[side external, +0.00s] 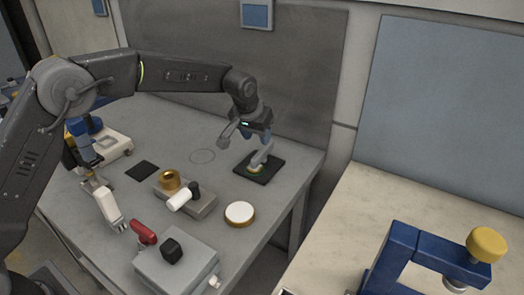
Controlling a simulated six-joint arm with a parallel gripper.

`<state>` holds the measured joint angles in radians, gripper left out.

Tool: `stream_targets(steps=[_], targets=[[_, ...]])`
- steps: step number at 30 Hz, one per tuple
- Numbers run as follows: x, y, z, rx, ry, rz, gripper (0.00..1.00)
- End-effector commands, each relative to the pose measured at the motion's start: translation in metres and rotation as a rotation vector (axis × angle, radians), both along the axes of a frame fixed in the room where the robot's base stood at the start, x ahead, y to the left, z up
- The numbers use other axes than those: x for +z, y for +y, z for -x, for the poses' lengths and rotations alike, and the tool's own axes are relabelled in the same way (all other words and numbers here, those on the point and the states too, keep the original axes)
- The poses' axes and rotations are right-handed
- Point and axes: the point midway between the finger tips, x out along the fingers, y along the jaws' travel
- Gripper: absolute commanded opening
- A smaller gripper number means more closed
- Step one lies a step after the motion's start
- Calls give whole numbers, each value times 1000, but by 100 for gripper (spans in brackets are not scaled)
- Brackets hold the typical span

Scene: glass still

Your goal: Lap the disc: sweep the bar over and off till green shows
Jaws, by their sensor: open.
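My gripper (258,163) points down over a black square pad (271,174) at the back right of the grey table. It is open. A small yellowish round piece shows low at its fingertips, mostly hidden; I cannot tell whether the fingers touch it. A round disc with a white top and brass rim (239,213) lies flat near the table's right edge, apart from the gripper. I cannot clearly make out the bar or any green on a disc.
A grey block (200,207) with a brass cup (170,180) and a white cylinder (183,197) stands mid-table. A grey box (177,268) with a black knob and a red-handled piece (143,232) are in front. A thin dark square (142,171) lies left. Table is clear around the drawn circle (202,156).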

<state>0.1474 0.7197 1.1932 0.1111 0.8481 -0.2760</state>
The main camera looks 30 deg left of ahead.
Motion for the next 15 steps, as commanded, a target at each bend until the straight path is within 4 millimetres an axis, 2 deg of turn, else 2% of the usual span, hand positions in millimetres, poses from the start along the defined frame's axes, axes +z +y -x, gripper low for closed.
stream_targets(steps=[1, 6, 12, 15], targets=[[-12, 1, -4, 0, 3, -1, 45], [-42, 2, -17, 0, 3, -1, 45], [-66, 2, -27, 0, 1, 0, 45], [-71, 2, -29, 0, 0, 0, 45]])
